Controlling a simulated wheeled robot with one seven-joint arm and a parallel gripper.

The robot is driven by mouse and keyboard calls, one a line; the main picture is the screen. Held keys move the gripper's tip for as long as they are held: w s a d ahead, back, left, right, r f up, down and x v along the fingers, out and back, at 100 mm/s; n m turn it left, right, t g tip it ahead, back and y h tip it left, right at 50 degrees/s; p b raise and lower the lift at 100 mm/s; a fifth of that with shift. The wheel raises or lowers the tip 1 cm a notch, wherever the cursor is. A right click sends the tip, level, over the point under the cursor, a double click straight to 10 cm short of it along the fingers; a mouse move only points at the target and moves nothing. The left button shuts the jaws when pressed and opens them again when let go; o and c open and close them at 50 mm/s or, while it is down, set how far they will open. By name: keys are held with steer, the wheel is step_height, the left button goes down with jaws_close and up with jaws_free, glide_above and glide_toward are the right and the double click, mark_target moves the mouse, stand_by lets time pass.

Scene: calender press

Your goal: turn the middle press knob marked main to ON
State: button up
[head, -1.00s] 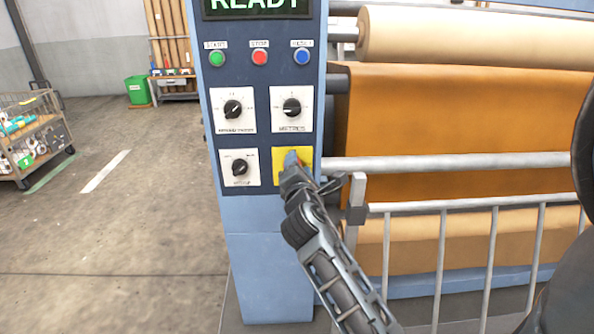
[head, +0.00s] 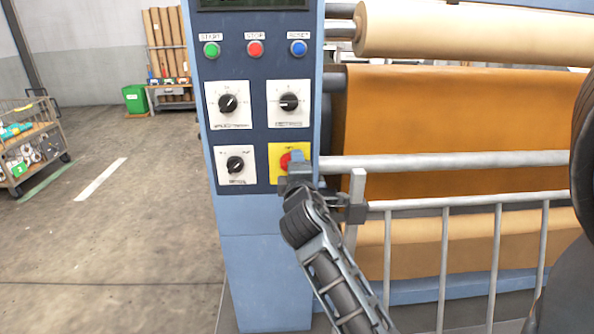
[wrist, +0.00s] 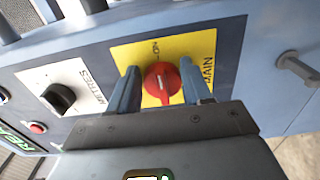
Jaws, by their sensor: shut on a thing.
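The red main knob (wrist: 161,82) sits on a yellow plate (wrist: 205,50) lettered MAIN, at the lower right of the press panel. In the head view the red knob (head: 286,161) shows partly behind my gripper (head: 297,160). In the wrist view my gripper (wrist: 162,92) has one blue finger on each side of the knob and is shut on it. Small lettering, seemingly ON, stands at the plate's top edge in the wrist view.
Green, red and blue buttons are above. A grey guard rail (head: 440,204) and an orange roll (head: 450,115) are at right. Open floor lies left.

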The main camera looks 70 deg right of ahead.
stand_by(0.4)
steer(key=o, duration=1)
steer(key=shift+o, duration=0.2)
steer(key=b+v, duration=0.1)
steer(key=v, duration=0.7)
steer(key=s+a+f+n+t+y, duration=0.1)
steer(key=a+f+t+y, duration=0.3)
steer(key=a, duration=0.5)
steer(key=s+a+f+n+t+y, duration=0.1)
steer(key=a+f+t+y, duration=0.2)
steer(key=a+f+y, duration=0.5)
steer(key=s+a+r+m+y+p, duration=0.1)
steer(key=s+a+r+m+y, duration=0.1)
steer(key=s+a, duration=0.6)
steer(key=s+a+r+m+t+y, duration=0.1)
steer(key=s+a+r+m, duration=0.3)
steer(key=s+a, duration=0.4)
steer(key=shift+y+p, duration=0.35)
steer(key=shift+y, duration=0.45)
